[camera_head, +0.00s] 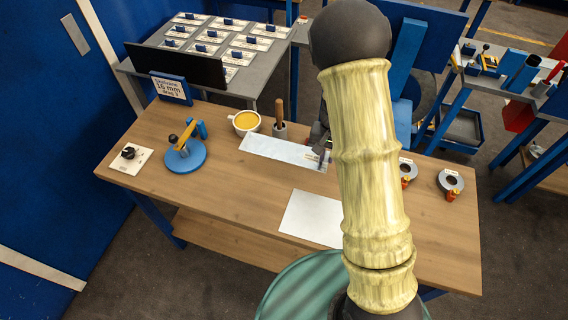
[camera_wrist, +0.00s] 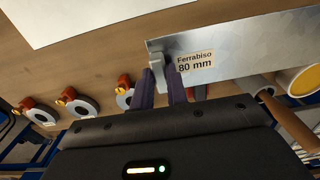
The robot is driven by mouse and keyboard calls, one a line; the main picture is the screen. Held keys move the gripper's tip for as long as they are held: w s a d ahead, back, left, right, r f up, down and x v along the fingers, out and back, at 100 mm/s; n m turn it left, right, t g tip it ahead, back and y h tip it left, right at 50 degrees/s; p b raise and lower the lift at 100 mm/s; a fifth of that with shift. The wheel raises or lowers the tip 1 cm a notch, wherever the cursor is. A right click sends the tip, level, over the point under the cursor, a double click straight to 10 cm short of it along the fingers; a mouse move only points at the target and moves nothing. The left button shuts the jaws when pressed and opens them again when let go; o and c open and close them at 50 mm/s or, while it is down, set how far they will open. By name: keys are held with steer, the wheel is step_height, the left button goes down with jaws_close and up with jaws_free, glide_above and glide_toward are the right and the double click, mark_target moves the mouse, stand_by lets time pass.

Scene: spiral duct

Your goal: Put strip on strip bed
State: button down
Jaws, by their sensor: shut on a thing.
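The strip (camera_head: 275,150) is a long, shiny grey metal sheet near the back middle of the wooden table. In the wrist view the strip (camera_wrist: 240,50) bears a label reading "Ferrabiso 80 mm". My gripper (camera_head: 323,148) is at its right end in the head view. In the wrist view my gripper (camera_wrist: 162,84) has its dark fingers shut on a light grey tab at the labelled end of the strip. A pale flat plate (camera_head: 308,217) lies on the table in front; I cannot tell whether it is the strip bed. My arm hides part of the table.
A cup of yellow stuff (camera_head: 245,121) and a pot with a wooden-handled tool (camera_head: 280,128) stand close behind the strip. A blue lever stand (camera_head: 184,157) and a switch box (camera_head: 130,156) are at left. The front left table is clear.

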steer(key=shift+s, duration=0.1)
steer(key=shift+f, duration=0.15)
glide_above(322, 181)
steer(key=shift+f+p, duration=0.45)
steer(key=shift+f, duration=2.25)
steer(key=shift+f+p, duration=0.4)
steer(key=shift+f, duration=1.7)
steer(key=shift+f, duration=0.15)
steer(key=c, duration=1.4)
jaws_free()
